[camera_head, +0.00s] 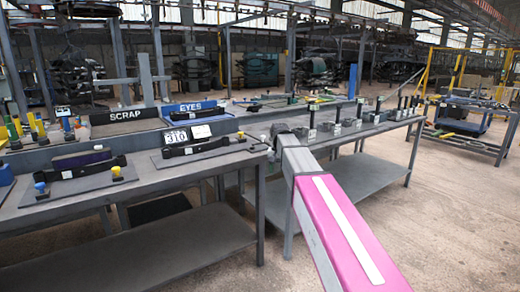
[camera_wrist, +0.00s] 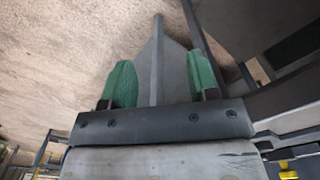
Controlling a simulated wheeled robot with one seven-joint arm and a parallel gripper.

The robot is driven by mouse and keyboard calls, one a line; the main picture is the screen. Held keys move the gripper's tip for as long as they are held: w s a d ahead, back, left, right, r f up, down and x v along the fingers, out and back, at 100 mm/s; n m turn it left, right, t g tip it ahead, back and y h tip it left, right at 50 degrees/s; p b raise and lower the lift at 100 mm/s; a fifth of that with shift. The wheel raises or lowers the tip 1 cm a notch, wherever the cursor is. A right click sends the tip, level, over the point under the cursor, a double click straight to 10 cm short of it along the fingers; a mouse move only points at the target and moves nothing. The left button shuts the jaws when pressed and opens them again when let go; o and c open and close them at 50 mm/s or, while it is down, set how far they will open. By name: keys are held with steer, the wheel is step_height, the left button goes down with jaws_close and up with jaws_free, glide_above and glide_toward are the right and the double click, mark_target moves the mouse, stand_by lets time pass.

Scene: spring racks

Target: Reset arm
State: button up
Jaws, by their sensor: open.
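My arm, pink and grey with a white stripe, reaches from the lower right of the head view toward the gap between two grey workbenches. My gripper (camera_head: 284,130) is at its far end, close to the bench edges and small in that view. In the wrist view my gripper (camera_wrist: 162,82) shows two green fingers spread apart. A grey metal post or edge shows between them, with floor beyond. I see nothing held. Whether the gripper touches the bench cannot be told.
The left workbench (camera_head: 215,168) bears dark spring parts on plates, a "310" sign (camera_head: 175,137), and SCRAP (camera_head: 125,115) and EYES (camera_head: 193,109) bins behind. The right workbench (camera_head: 372,128) holds several upright fixtures. Open concrete floor (camera_head: 450,210) lies at right.

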steer(key=s+d+f, duration=0.3)
steer(key=s+f, duration=0.5)
steer(key=s+d+f+n, duration=0.1)
steer(key=s+d+f, duration=0.3)
steer(key=s+f, duration=0.4)
steer(key=s+d+f, duration=0.3)
steer(key=s+f, duration=0.6)
steer(key=f, duration=0.1)
steer(key=shift+d+n, duration=0.3)
steer(key=shift+d, duration=0.05)
steer(key=shift+o, duration=0.3)
steer(key=shift+w, duration=0.15)
